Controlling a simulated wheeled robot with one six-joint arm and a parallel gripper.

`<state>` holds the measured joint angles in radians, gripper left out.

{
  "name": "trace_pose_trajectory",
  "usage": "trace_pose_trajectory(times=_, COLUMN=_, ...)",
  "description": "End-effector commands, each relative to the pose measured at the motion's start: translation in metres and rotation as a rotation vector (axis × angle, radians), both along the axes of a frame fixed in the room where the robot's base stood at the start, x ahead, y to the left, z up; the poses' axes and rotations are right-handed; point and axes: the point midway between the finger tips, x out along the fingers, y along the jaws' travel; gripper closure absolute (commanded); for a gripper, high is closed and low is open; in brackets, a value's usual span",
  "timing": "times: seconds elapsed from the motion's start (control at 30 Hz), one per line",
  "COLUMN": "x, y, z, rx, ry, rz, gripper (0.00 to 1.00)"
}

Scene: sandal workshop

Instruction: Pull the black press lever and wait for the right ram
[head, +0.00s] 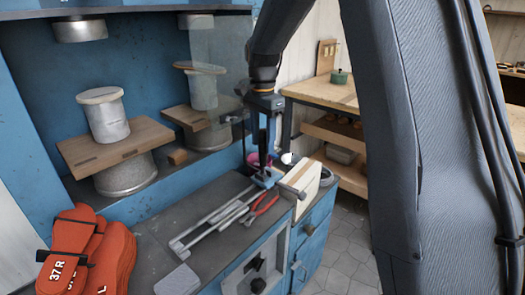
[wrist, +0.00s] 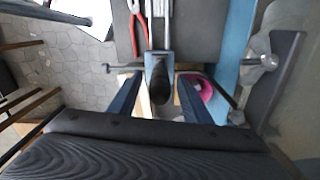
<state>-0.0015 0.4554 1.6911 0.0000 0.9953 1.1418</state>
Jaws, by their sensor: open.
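My gripper (head: 264,165) points down at the right end of the blue press bench, with its jaws open. In the wrist view its two fingers (wrist: 159,90) stand on either side of a dark rounded lever grip (wrist: 159,84) on a grey-blue mount (wrist: 157,65). I cannot tell whether they touch it. In the head view the lever is mostly hidden by the gripper; a blue mount (head: 265,181) shows below. The right ram (head: 197,21) hangs at the top, partly behind a clear guard. Below it a round-topped form (head: 201,88) stands on a wooden board (head: 190,117).
Red pliers (head: 263,205) and metal rails (head: 212,217) lie on the bench. A pink roll (head: 252,159) sits behind the gripper. Orange-red lasts (head: 75,240) are front left, and the left ram (head: 80,30) is above another form (head: 105,116). A wooden table (head: 315,91) stands behind.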

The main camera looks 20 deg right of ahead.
Motion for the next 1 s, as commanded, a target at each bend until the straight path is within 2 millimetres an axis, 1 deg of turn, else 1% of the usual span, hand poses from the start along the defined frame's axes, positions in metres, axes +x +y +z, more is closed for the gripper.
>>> trace_pose_trajectory(times=0.1, x=-0.001, y=0.001, z=-0.018, rx=0.000, ry=0.003, rz=0.002, gripper=0.56)
trace_pose_trajectory(times=0.2, x=-0.001, y=0.001, z=-0.029, rx=0.000, ry=0.002, rz=0.001, gripper=0.56)
trace_pose_trajectory(times=0.3, x=-0.001, y=0.001, z=-0.037, rx=0.000, ry=0.001, rz=0.001, gripper=0.56)
trace_pose_trajectory(times=0.43, x=0.000, y=0.001, z=-0.040, rx=0.000, ry=0.000, rz=0.001, gripper=0.56)
trace_pose_trajectory(times=0.63, x=0.000, y=0.001, z=-0.041, rx=0.000, ry=0.000, rz=0.001, gripper=0.56)
trace_pose_trajectory(times=0.77, x=0.000, y=0.001, z=-0.040, rx=0.000, ry=0.000, rz=0.001, gripper=0.78)
trace_pose_trajectory(times=0.8, x=0.000, y=0.001, z=-0.040, rx=0.000, ry=0.000, rz=0.001, gripper=0.84)
trace_pose_trajectory(times=0.9, x=0.000, y=0.001, z=-0.040, rx=0.000, ry=0.000, rz=0.001, gripper=1.00)
trace_pose_trajectory(times=1.0, x=0.000, y=0.001, z=-0.040, rx=0.000, ry=0.000, rz=0.001, gripper=1.00)
